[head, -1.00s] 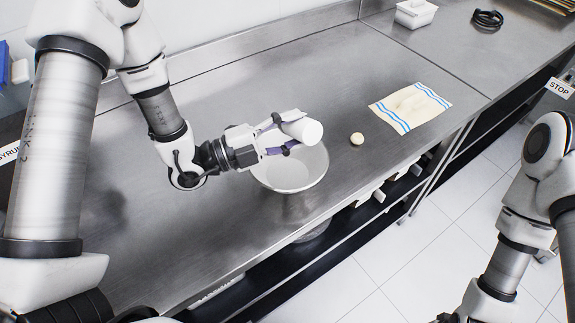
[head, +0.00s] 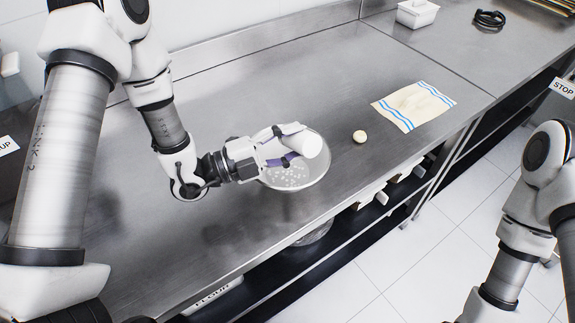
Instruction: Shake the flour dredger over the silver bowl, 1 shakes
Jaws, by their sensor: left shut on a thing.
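The flour dredger (head: 309,144) is a white cylinder, held tilted in my left gripper (head: 284,147). The gripper is shut on it, with its fingers around the dredger's side. The dredger is above the silver bowl (head: 312,177), over its far part, and hides some of the bowl. White specks and small clumps lie inside the bowl near its left side. The bowl stands on the steel counter near its front edge. My right arm is at the lower right, and its gripper is out of the picture.
A small round cream object (head: 360,136) sits to the right of the bowl. Beyond it lies a cream cloth with blue stripes (head: 413,107). The counter left of the bowl is clear.

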